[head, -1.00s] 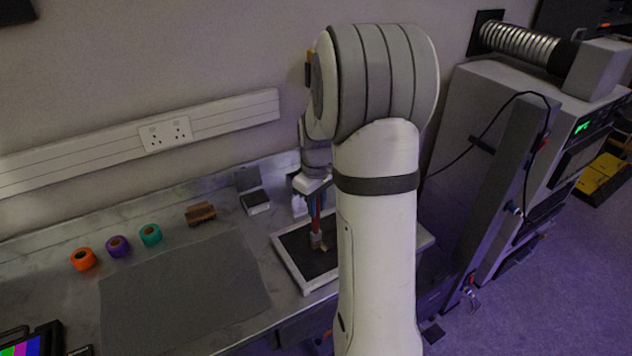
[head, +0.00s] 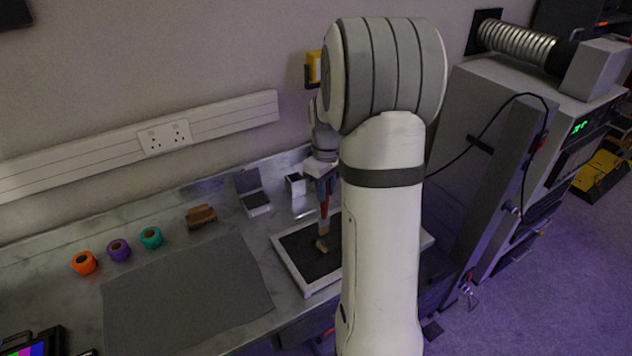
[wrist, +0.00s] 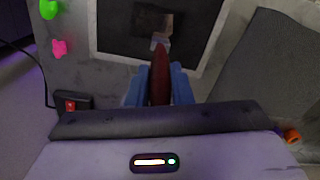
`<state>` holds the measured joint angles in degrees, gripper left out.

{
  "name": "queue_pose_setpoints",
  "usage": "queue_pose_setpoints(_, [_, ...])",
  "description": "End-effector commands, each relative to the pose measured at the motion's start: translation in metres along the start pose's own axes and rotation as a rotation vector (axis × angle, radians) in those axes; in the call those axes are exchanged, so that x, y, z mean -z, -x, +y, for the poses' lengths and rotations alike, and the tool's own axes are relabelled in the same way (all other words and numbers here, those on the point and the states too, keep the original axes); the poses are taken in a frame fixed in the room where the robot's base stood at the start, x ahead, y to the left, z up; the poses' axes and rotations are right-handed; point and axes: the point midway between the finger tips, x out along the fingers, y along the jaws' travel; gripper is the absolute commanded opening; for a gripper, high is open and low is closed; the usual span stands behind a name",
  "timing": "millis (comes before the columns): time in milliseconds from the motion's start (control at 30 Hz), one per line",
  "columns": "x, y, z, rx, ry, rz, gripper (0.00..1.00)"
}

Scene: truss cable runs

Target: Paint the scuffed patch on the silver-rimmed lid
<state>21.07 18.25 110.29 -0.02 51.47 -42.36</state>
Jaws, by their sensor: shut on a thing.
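The lid is a dark panel with a pale, silvery rim (head: 292,272), lying flat on the bench; its rim also shows in the wrist view (wrist: 112,58). My gripper (head: 322,188) is above the lid, shut on a red-handled brush (head: 324,208). In the wrist view the blue fingers (wrist: 158,88) grip the brush handle (wrist: 159,80). The brush points down, its tan end low over or on the lid; I cannot tell whether it touches. A brownish-grey patch (wrist: 150,24) shows on the dark panel beyond the brush. My arm hides the lid's right part.
A grey mat (head: 185,290) lies left of the lid. Orange (head: 84,262), purple (head: 119,250) and teal (head: 151,238) rolls, a brown block (head: 201,216), an open small case (head: 254,200) and a white container (head: 295,184) stand behind. A grey cabinet (head: 480,110) stands right.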

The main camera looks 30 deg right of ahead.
Motion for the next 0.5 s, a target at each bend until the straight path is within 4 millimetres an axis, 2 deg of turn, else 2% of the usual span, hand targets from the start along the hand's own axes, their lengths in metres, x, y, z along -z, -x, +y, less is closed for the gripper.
queue_pose_setpoints(33, [0.001,0.008,0.000,-0.001,0.002,0.001,0.00])
queue_pose_setpoints(300, [0.002,0.033,-0.003,0.000,0.007,0.000,0.00])
queue_pose_setpoints(500, [0.003,0.044,-0.003,-0.001,0.009,0.001,0.00])
